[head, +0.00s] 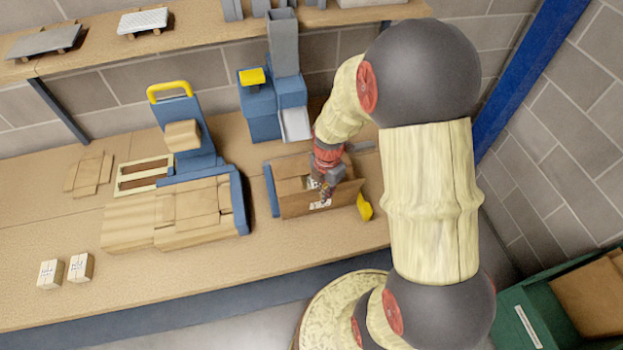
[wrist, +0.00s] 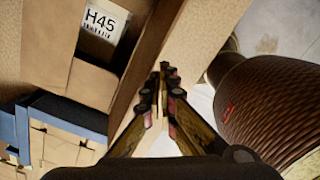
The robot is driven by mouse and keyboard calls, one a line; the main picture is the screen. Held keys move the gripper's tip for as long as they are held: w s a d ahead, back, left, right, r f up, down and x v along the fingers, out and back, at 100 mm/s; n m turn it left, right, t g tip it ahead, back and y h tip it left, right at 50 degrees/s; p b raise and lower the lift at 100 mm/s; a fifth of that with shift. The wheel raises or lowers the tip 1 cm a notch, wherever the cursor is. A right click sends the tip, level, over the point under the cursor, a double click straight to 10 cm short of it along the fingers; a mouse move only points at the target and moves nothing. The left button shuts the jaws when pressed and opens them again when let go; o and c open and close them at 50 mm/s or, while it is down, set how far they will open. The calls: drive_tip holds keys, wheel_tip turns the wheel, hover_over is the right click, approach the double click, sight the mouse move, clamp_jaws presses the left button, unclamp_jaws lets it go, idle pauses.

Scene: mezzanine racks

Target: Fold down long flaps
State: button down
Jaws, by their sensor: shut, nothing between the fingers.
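An open cardboard box (head: 290,200) stands on the bench, with a raised panel along its near side. I cannot tell whether that panel is a flap or the wall. The box also shows at the left of the wrist view (wrist: 95,82), where a white label reading H45 (wrist: 103,21) lies inside it. My gripper (head: 326,192) is over the box's near side. In the wrist view my gripper (wrist: 165,80) has its fingers together and empty, close beside the box's long edge. I cannot tell whether they touch it. My arm hides part of the box's far right.
A blue stop (head: 271,190) is left of the box and a yellow piece (head: 364,207) right of it. Flat cartons (head: 170,215), a blue machine (head: 262,105) and two small boxes (head: 80,267) share the bench.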

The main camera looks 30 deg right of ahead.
drive_tip(key=shift+w, duration=0.1)
drive_tip(key=w+d, duration=0.2)
drive_tip(key=w, duration=0.5)
drive_tip(key=shift+w+d+b, duration=0.15)
drive_tip(key=shift+w+b, duration=0.15)
drive_tip(key=shift+w, duration=0.1)
idle(0.8)
wheel_tip(320, 180, up, 7)
drive_tip(key=p, duration=0.4)
idle(0.5)
drive_tip(key=r+p, duration=0.1)
drive_tip(key=p, duration=0.3)
drive_tip(key=s+r+p, duration=0.1)
drive_tip(key=p, duration=0.4)
drive_tip(key=shift+r+g, duration=0.25)
drive_tip(key=shift+g, duration=0.05)
